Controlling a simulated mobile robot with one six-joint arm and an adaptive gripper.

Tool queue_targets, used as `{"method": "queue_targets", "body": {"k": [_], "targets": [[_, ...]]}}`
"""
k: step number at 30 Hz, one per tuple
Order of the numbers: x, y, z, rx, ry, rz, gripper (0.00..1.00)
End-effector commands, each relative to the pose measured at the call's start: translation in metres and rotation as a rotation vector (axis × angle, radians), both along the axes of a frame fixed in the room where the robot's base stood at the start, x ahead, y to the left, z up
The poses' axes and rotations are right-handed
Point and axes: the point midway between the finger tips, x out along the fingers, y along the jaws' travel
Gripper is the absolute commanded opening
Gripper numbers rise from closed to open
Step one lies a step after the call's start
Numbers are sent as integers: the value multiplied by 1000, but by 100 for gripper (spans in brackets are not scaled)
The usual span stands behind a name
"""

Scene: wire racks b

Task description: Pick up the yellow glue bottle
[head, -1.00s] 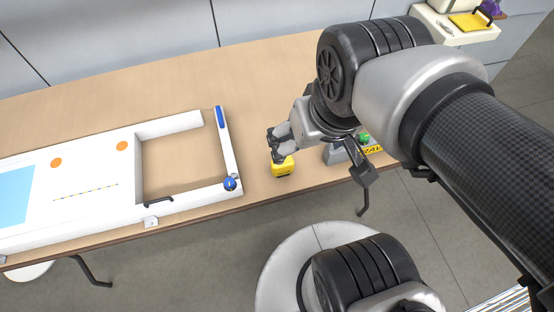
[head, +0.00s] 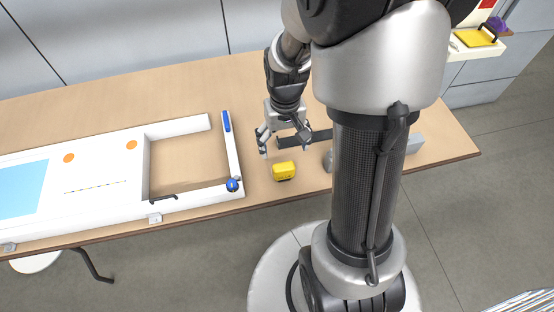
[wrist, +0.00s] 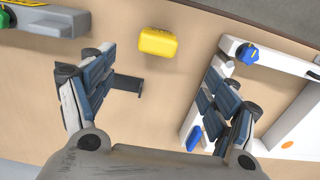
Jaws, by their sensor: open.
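A small yellow block-like thing (head: 284,171) lies on the table between the white frame and my arm. It also shows at the top middle of the wrist view (wrist: 158,42). It has dark marks on its side, and I cannot tell that it is a bottle. No clearly bottle-shaped yellow thing shows. My gripper (head: 284,148) is open and empty, pointing down just behind the yellow thing in the head view. In the wrist view the yellow thing is beyond the gap between the spread fingers (wrist: 163,58), not touched by them.
A white frame with blue knobs (head: 178,197) lies left of the yellow thing. A dark flat bar (head: 294,143) lies behind it. A grey device (wrist: 45,22) stands to the other side, mostly hidden by my arm in the head view. The table's front edge is close.

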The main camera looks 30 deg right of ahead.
Motion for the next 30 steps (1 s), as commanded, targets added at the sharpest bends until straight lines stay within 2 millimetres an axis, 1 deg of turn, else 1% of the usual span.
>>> {"method": "queue_targets", "body": {"k": [1,6,9,12,20,27,30], "targets": [[-1,0,-17,1,5,0,80],[-1,0,-54,1,4,1,80],[-1,0,-71,1,3,1,80],[0,0,-82,0,1,1,80],[0,-1,-96,0,1,0,80],[-1,-4,-132,1,4,1,80],[0,-4,-140,0,0,1,80]]}}
